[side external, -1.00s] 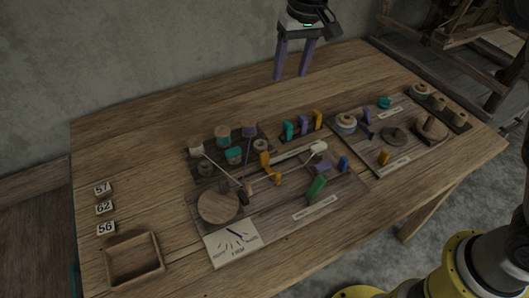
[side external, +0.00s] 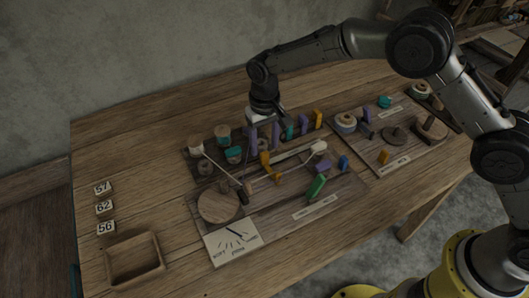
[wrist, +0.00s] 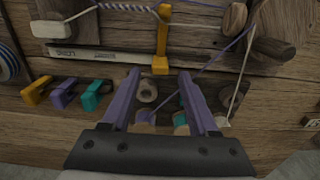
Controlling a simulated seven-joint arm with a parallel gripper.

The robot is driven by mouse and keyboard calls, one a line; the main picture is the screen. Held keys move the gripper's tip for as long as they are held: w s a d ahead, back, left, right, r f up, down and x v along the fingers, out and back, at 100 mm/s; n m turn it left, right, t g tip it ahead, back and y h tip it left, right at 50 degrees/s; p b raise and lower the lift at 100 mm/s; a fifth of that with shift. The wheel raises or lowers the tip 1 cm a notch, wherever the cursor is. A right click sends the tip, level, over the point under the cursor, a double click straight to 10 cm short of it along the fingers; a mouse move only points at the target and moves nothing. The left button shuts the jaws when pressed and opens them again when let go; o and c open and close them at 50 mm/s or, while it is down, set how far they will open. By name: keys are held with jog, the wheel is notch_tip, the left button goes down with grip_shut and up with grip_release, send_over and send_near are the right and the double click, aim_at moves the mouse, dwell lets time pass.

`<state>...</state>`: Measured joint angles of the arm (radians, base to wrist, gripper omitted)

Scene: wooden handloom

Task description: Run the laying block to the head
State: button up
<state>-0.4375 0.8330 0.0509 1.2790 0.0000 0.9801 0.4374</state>
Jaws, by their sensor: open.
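A twisted cord runs from a cream piece (wrist: 48,29) to the knob (wrist: 165,12). A wooden post (wrist: 235,18), perhaps the head, stands to the right with strands at it. My gripper (side external: 265,145) is open and empty, low over the bobbins; it also shows in the wrist view (wrist: 159,75).
Bobbins (side external: 222,134) stand close around my fingers. Yellow, purple and teal clips (wrist: 65,94) stand beside them. A wooden disc (side external: 218,206), a dial card (side external: 232,242) and an empty tray (side external: 133,263) lie at the front left.

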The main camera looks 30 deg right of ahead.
aim_at(264, 152)
jog(key=shift+f, duration=2.1)
grip_shut()
jog(key=shift+r, duration=0.1)
